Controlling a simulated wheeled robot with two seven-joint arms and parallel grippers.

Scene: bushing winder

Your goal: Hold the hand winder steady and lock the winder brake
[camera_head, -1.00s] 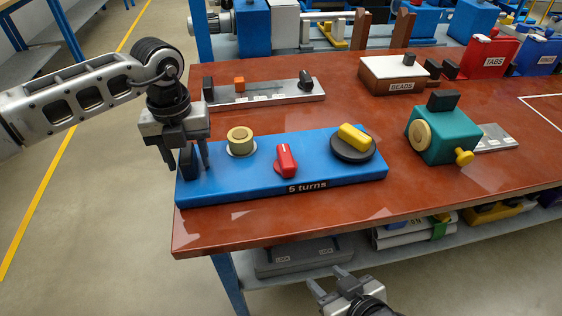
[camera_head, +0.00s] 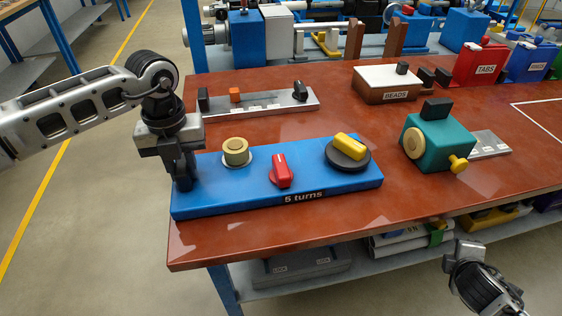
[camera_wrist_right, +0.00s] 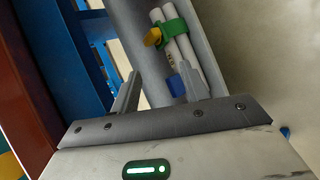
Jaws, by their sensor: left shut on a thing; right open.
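The hand winder is a blue base (camera_head: 215,203) labelled "5 turns" on the red-brown table. It carries a tan spool (camera_head: 236,152), a red lever knob (camera_head: 281,171) and a yellow handle (camera_head: 349,146) on a black disc (camera_head: 347,161). I cannot tell for certain which part is the brake. My left gripper (camera_head: 184,184) is shut at the base's left end, on a dark upright grip that its fingers mostly hide. My right gripper (camera_head: 462,250) is open and empty, in front of the table's front edge; its spread fingers show in the right wrist view (camera_wrist_right: 160,92).
A teal box (camera_head: 440,143) with knobs stands right of the winder. A grey rail fixture (camera_head: 262,103) and a beads box (camera_head: 387,84) lie behind it. Below is a shelf (camera_head: 325,275) with cases and tubes. The table's front strip is clear.

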